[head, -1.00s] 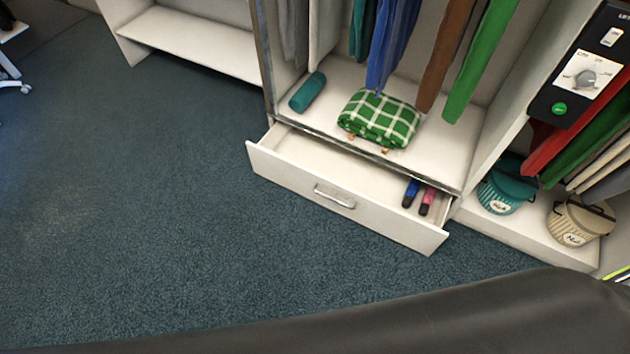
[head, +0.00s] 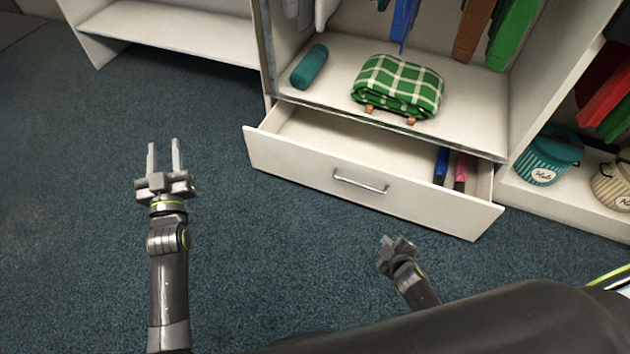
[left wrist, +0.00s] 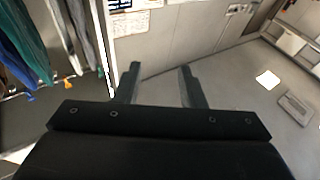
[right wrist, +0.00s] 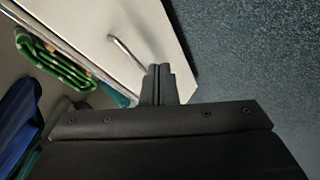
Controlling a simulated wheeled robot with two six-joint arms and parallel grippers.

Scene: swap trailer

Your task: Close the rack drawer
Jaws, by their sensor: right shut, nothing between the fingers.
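The white rack drawer (head: 300,167) stands pulled out at the bottom of the rack in the head view, with a silver bar handle (head: 360,182) on its front. A blue item (head: 441,165) and a pink item (head: 461,172) lie inside at its right end. My left gripper (head: 163,158) is open and empty over the carpet, left of the drawer. My right gripper (head: 397,243) is shut and empty, in front of the drawer front and below the handle in the picture. In the right wrist view the drawer handle (right wrist: 128,52) shows beyond the shut fingers (right wrist: 158,72).
A folded green checked blanket (head: 398,85) and a teal roll (head: 309,67) lie on the shelf above the drawer. Clothes hang above. A teal basket (head: 549,155) stands to the right. The carpet (head: 90,250) at left is clear.

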